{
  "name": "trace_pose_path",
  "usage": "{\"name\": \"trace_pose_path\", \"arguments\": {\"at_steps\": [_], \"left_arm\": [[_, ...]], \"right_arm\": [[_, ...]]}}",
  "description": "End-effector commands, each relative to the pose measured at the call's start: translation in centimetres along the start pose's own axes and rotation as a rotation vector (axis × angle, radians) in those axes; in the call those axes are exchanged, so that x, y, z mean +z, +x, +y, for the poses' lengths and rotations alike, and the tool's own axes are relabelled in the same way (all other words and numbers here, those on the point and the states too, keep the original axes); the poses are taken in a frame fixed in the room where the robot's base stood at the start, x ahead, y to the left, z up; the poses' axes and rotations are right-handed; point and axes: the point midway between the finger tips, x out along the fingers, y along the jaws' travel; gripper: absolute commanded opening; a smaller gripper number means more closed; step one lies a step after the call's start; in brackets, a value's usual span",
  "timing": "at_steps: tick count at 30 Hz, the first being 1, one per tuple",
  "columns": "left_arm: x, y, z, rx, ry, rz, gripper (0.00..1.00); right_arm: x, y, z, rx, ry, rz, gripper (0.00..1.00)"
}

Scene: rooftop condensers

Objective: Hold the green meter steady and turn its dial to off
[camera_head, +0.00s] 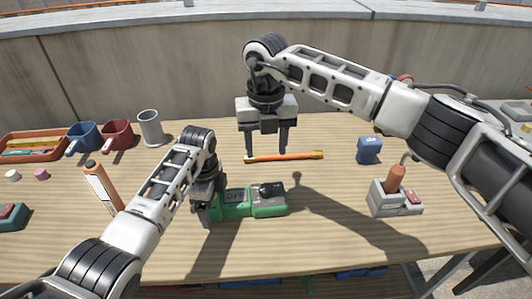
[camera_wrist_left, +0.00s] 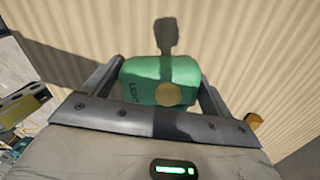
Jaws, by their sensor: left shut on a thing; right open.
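My left gripper (camera_head: 212,205) is shut on the meter's left end. In the left wrist view the green meter (camera_wrist_left: 160,78) sits between the two fingers of that gripper (camera_wrist_left: 165,85), with dark lettering and a yellowish round spot on it. My right gripper (camera_head: 267,152) is open and empty, pointing down above the table, behind the meter. The dial's exact setting is too small to read.
An orange-and-yellow stick-like tool (camera_head: 284,157) lies behind the meter, near the right gripper. A blue block (camera_head: 368,150) and a grey holder (camera_head: 384,198) stand at right. Mugs (camera_head: 116,135), a grey cup (camera_head: 150,128) and an orange tray (camera_head: 30,147) are at back left.

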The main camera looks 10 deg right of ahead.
Motion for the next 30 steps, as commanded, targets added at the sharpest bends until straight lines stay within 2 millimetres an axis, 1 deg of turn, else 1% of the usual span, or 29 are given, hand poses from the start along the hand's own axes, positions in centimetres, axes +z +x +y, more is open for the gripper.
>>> {"name": "trace_pose_path", "arguments": {"at_steps": [9, 10, 11, 12, 22, 25, 30], "left_arm": [[0.0, -0.1, 0.0, 0.0, 0.002, 0.0, 0.48], [0.0, -0.1, 0.0, 0.0, 0.002, 0.0, 0.88], [0.0, -0.1, 0.0, 0.0, 0.002, 0.0, 0.96], [0.0, -0.1, 0.0, 0.0, 0.002, 0.0, 1.0], [0.0, -0.2, 0.0, 0.0, 0.001, 0.0, 1.0], [0.0, -1.1, 0.0, 0.0, 0.001, 0.0, 1.0], [0.0, -3.3, 0.0, 0.0, 0.001, 0.0, 1.0]], "right_arm": [[0.0, -0.1, 0.0, 0.0, 0.0, 0.0, 0.53], [0.0, 0.0, 0.0, 0.0, 0.0, 0.0, 0.53], [0.0, 0.0, 0.0, 0.0, 0.0, 0.0, 0.53], [0.0, 0.0, 0.0, 0.0, 0.0, 0.0, 0.53], [0.0, -0.2, 0.0, 0.0, 0.0, 0.0, 0.53], [0.0, -1.2, 0.0, 0.0, 0.0, 0.0, 0.53], [0.0, -3.5, 0.0, 0.0, 0.0, 0.0, 0.53]]}}
